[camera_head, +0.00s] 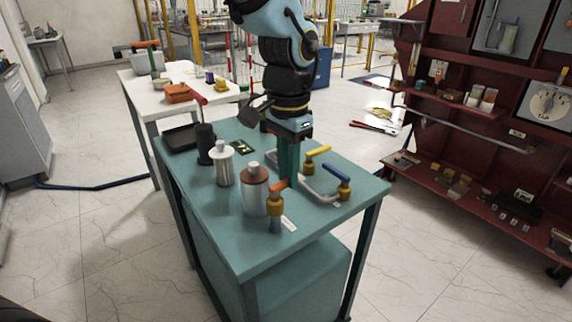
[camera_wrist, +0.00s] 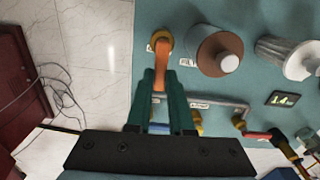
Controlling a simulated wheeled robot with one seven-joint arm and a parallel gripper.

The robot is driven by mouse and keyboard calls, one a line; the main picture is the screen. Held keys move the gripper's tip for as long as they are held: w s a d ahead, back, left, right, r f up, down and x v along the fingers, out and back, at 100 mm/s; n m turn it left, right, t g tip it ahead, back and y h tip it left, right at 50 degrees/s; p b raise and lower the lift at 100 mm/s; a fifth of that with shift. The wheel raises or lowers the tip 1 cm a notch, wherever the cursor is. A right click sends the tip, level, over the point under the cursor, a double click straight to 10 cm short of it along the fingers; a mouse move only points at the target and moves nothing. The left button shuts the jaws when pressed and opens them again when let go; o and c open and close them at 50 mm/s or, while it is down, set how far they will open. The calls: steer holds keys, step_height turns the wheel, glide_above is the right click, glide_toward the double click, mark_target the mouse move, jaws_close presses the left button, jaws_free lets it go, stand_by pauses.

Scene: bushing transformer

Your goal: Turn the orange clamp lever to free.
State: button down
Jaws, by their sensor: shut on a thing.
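The orange clamp lever (camera_head: 279,186) sits on top of a yellow-brown clamp post (camera_head: 275,212) near the table's front edge. In the wrist view the orange lever (camera_wrist: 162,58) runs from its round yellow pivot (camera_wrist: 161,38) toward my gripper. My gripper (camera_head: 290,182) points down, with its teal fingers on either side of the lever's free end. In the wrist view my gripper (camera_wrist: 161,76) is shut on that end, and the fingers partly hide it.
A brown-topped metal cylinder (camera_head: 255,192) stands close beside the clamp, with a white-topped one (camera_head: 224,165) behind it. A yellow lever (camera_head: 318,151), a blue lever (camera_head: 337,173) and a bent grey pipe (camera_head: 318,194) lie to the right. The teal table's front corner (camera_head: 250,262) is bare.

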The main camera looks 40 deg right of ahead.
steer(key=shift+s+m, duration=0.15)
steer(key=shift+m, duration=0.25)
steer(key=c, duration=0.8)
jaws_free()
step_height(320, 180, up, 11)
steer(key=shift+b, duration=0.45)
steer(key=shift+f, duration=0.1)
